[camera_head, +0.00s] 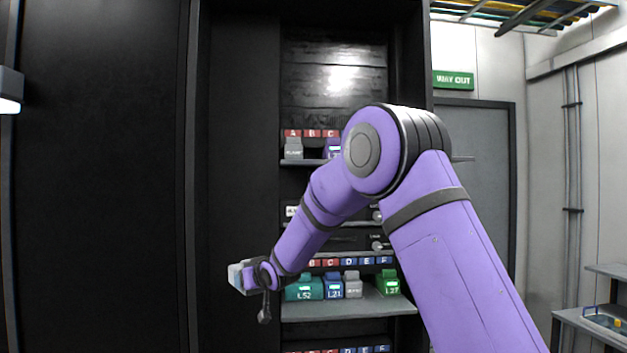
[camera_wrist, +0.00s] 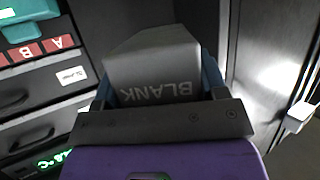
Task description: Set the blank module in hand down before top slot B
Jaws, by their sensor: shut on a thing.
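My gripper (camera_head: 250,277) is low at the left of the rack in the head view, well below the top shelf. In the wrist view my gripper (camera_wrist: 158,85) is shut on a grey blank module (camera_wrist: 152,65), its "BLANK" lettering upside down. On the top shelf (camera_head: 300,163), red labels A, B and C show. A grey module (camera_head: 293,148) stands under A and a purple module (camera_head: 333,148) under C. Top slot B (camera_head: 313,152) between them looks empty and dark. My arm hides the top shelf's right part.
The lower shelf (camera_head: 345,305) holds a teal module (camera_head: 304,289), a blue-purple module (camera_head: 334,288), a grey module (camera_head: 353,284) and a green module (camera_head: 389,284). Drawers lie between the shelves. A dark cabinet panel (camera_head: 243,180) stands left of the shelves.

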